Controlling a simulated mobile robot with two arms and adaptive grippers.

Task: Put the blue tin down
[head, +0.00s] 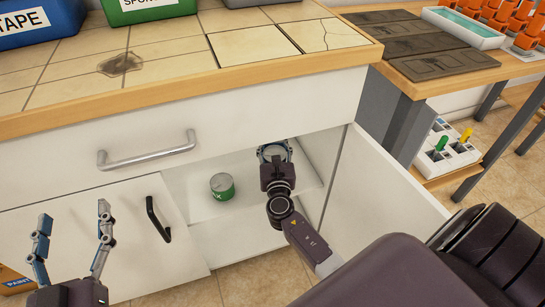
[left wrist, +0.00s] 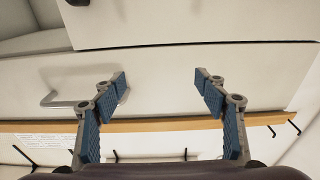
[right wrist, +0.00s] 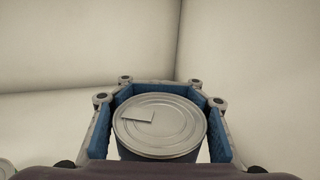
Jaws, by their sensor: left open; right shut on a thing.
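The blue tin (right wrist: 165,128) is between the blue finger pads of my right gripper (right wrist: 160,122). Its silver lid faces the camera; only a dark bluish strip of its side shows. In the head view my right gripper (head: 273,152) reaches into the open cabinet (head: 190,178), with the tin's lid showing between its fingers. I cannot tell whether the tin touches the shelf. My left gripper (head: 73,216) is open and empty in front of the closed cabinet door; its spread fingers also show in the left wrist view (left wrist: 160,80).
A green tin (head: 222,187) stands on the cabinet shelf left of my right gripper. The open white door (head: 375,190) stands to the right. A drawer with a metal handle (head: 147,153) and the tiled counter (head: 190,60) are above. Bare shelf lies around the green tin.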

